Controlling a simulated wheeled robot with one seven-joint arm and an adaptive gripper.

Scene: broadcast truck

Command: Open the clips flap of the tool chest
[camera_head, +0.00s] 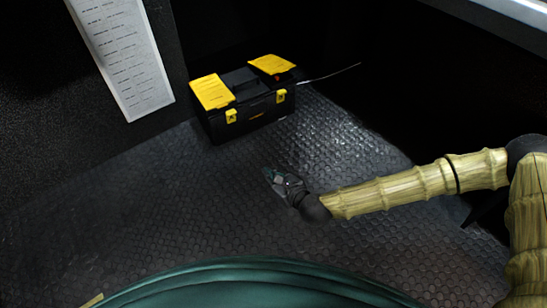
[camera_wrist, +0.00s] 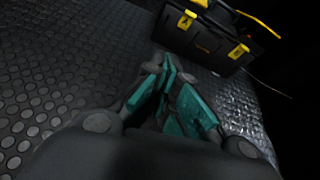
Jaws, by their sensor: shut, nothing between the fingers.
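The tool chest (camera_head: 262,116) is a black box with yellow parts, standing on the floor at the upper middle of the head view. The chest (camera_wrist: 202,47) is cut off at the top of the wrist view. My gripper (camera_head: 270,174) is shut and empty, in front of the chest and apart from it. Its teal fingers show in the wrist view (camera_wrist: 170,68).
A printed white sheet (camera_head: 124,55) hangs on the dark wall at left. A thin pale rod or wire (camera_head: 330,73) shows behind the chest's right end. The textured floor (camera_head: 150,200) is clear around the chest's front. The area to the right is very dark.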

